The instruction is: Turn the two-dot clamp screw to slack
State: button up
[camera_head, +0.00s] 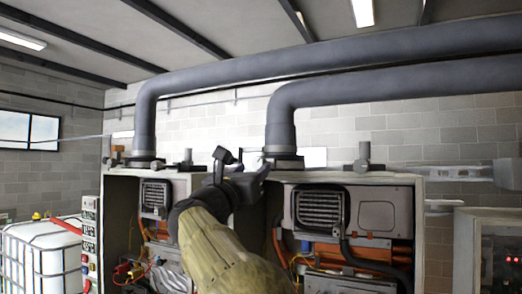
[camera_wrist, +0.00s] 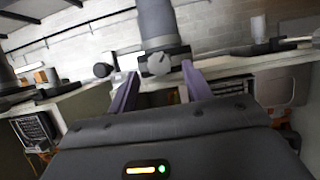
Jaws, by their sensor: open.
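In the wrist view a grey clamp screw with a winged knob (camera_wrist: 158,64) sits on the front of the collar (camera_wrist: 172,50) at the foot of a grey flue pipe (camera_wrist: 156,22). My gripper (camera_wrist: 160,72) is open, its two purple fingers on either side of this knob. I cannot tell if they touch it. No dot marks are readable, so I cannot tell whether this is the two-dot screw. In the head view my gripper (camera_head: 248,172) is at the top of the right heater (camera_head: 340,215), in front of the right pipe's collar (camera_head: 285,161), and hides its front.
Valve-like fittings stand on the heater tops, one left (camera_head: 187,158) and one right (camera_head: 362,158) of my gripper. The left pipe (camera_head: 144,125) rises from the left heater (camera_head: 154,200). A white tank (camera_head: 42,255) stands at far left. A red-lit panel (camera_head: 488,250) is at right.

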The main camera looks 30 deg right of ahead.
aim_at(257, 166)
jog(key=p+x, duration=0.3)
jog(key=x, duration=0.2)
jog(key=shift+r, duration=0.15)
jog(key=shift+w+d+p, duration=0.45)
jog(key=shift+w+d, duration=0.05)
jog(key=shift+d, duration=0.05)
jog(key=c, duration=1)
